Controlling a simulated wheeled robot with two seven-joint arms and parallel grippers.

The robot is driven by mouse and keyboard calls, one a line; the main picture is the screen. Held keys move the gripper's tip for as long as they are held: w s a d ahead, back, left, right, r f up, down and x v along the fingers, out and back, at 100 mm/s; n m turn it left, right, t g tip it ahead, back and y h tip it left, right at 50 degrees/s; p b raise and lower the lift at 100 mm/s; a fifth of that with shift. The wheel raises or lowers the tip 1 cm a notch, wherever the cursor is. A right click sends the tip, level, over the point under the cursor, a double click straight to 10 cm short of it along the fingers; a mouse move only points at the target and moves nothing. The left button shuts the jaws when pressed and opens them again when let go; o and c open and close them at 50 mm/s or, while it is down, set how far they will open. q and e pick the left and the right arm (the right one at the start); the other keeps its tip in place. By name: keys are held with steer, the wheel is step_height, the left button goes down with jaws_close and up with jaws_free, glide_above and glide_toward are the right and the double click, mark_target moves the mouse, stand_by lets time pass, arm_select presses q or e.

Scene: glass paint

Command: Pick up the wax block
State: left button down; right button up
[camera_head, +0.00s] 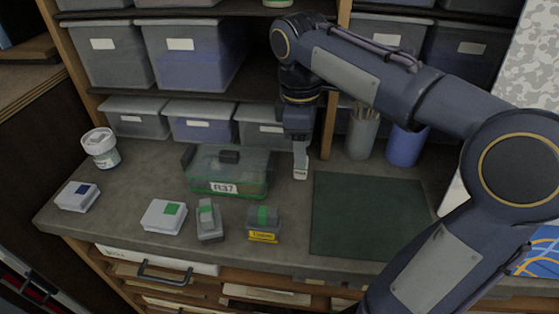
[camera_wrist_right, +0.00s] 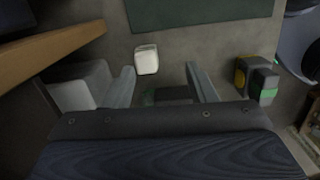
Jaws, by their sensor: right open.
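A small white block with rounded corners, which I take to be the wax block, lies on the worktop just left of the dark green mat. It shows in the head view (camera_head: 301,174), partly hidden by my right gripper, and whole in the right wrist view (camera_wrist_right: 146,59). My right gripper (camera_head: 300,150) points down above it. In the right wrist view the fingers (camera_wrist_right: 163,88) are apart with nothing gripped, and the block appears beyond them, nearer the left finger. My left gripper is out of view.
A clear green-tinted box labelled R37 (camera_head: 228,187) stands left of the block. A dark block with a yellow label (camera_head: 264,236), a grey item (camera_head: 209,222) and white boxes (camera_head: 164,216) lie in front. The green mat (camera_head: 366,217) is clear; grey bins (camera_head: 200,121) line the back.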

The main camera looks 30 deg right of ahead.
steer(key=shift+w+d+n, duration=0.2)
steer(key=shift+w+n, duration=0.1)
steer(key=shift+w, duration=0.6)
steer(key=shift+w+d+f+g, duration=0.1)
steer(key=shift+w+f+g, duration=0.1)
steer(key=shift+g, duration=0.1)
steer(key=f, duration=0.4)
steer(key=d+f+b, duration=0.1)
steer(key=f, duration=0.2)
steer(key=shift+s, duration=0.35)
steer(key=c, duration=1.1)
steer(key=shift+r, duration=0.1)
